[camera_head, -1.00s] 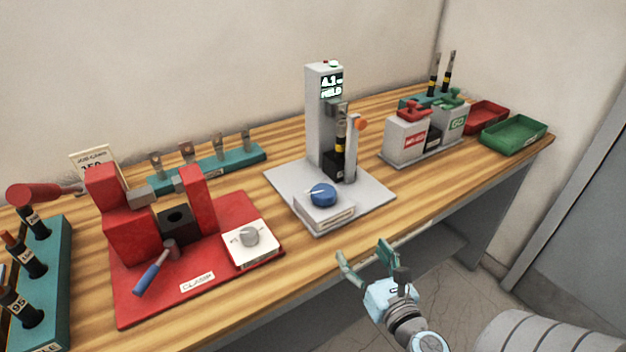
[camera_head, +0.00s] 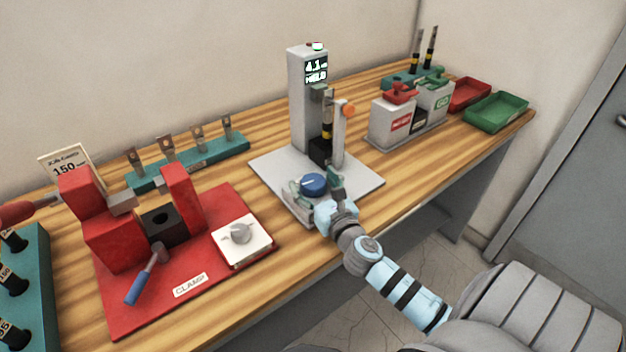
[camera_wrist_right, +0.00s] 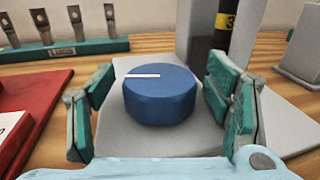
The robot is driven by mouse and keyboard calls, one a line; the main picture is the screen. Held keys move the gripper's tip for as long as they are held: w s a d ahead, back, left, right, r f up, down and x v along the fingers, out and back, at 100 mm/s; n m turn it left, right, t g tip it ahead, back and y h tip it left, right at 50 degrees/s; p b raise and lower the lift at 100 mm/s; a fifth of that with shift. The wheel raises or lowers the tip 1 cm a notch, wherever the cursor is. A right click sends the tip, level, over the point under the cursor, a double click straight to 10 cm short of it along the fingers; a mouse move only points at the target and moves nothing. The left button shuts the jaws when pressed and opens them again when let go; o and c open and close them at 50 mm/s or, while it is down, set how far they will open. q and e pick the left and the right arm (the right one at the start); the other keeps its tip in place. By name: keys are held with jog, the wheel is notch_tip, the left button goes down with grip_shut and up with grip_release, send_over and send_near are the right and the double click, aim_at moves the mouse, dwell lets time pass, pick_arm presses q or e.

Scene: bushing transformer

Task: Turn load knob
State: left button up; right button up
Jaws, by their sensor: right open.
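The blue load knob (camera_head: 313,184) sits on a small raised box at the front of the grey tester base (camera_head: 365,182). In the right wrist view the knob (camera_wrist_right: 160,96) has a white line on its top, pointing left. My right gripper (camera_head: 316,186) is open with one finger on each side of the knob. In the wrist view, gaps show between the knob and both teal finger pads (camera_wrist_right: 160,100). The tester column (camera_head: 308,110) rises behind the knob, with a lit display (camera_head: 316,70). My left gripper is not in view.
White bins (camera_head: 392,122) with red and green tops are to the right, then red and green trays (camera_head: 497,112). A teal rack (camera_head: 190,165) lies behind.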

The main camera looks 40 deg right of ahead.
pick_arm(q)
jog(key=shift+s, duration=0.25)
pick_arm(e)
jog(key=shift+w, duration=0.2)
jog(key=shift+c, duration=0.2)
jog(key=c, duration=1.1)
